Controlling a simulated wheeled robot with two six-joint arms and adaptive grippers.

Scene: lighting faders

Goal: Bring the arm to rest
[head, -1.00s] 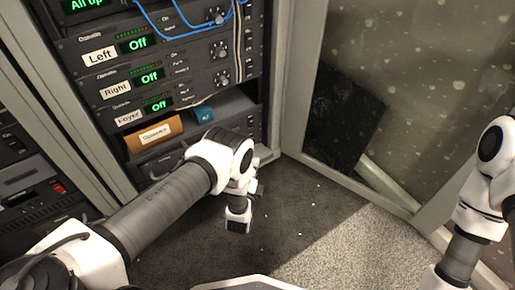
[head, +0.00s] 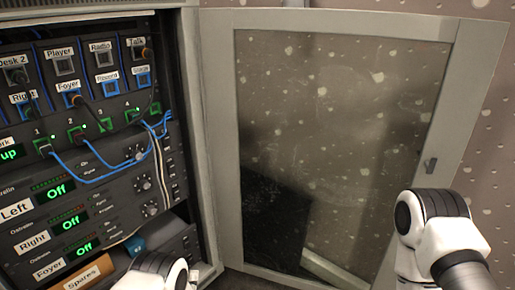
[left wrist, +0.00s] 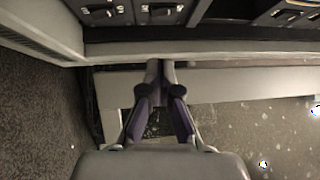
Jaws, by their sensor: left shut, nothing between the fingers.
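My left arm (head: 155,272) shows only at the bottom edge of the head view, in front of the rack's lowest part; its fingers are out of that picture. In the left wrist view my left gripper (left wrist: 160,68) has its fingers together, shut and empty, in front of a grey frame edge (left wrist: 230,86). My right arm (head: 440,235) is bent at the lower right of the head view, in front of the glazed door. Its gripper is out of view.
The rack has units labelled Left (head: 17,210), Right (head: 34,240) and Foyer (head: 48,268), each reading Off. Blue cables (head: 95,172) hang from a patch panel above. An orange Spares box (head: 88,275) sits below. The open glazed door (head: 330,130) stands to the right.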

